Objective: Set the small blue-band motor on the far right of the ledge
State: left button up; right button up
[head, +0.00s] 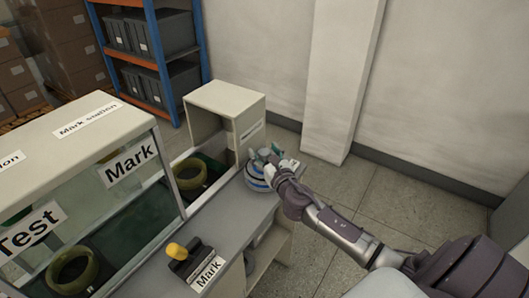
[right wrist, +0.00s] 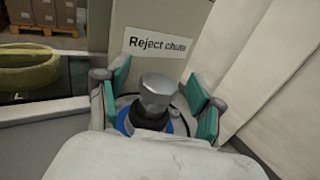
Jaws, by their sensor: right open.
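The small blue-band motor (head: 256,179) stands upright on the right end of the grey ledge (head: 228,222), close to the reject chute. In the right wrist view its silver shaft (right wrist: 157,91) points up and part of its blue band (right wrist: 151,127) shows below. My right gripper (head: 270,156) is at the top of the motor. In the right wrist view, my right gripper (right wrist: 162,97) is open, its teal-padded fingers apart on either side of the shaft. The gripper body hides the motor's lower part there. My left gripper is not in view.
The reject chute (head: 225,109) stands right behind the motor. Olive rings (head: 191,178) lie in the station openings at the left. A yellow-knobbed stamp (head: 185,259) and a Mark sign (head: 208,273) are on the front ledge. Open floor (head: 375,190) lies to the right.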

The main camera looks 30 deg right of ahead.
jog(key=shift+s, duration=0.1)
jog(key=s+a+b, duration=0.1)
jog(key=s+a, duration=0.1)
jog(key=s, duration=0.9)
jog(key=shift+s, duration=0.35)
jog(key=shift+a, duration=0.1)
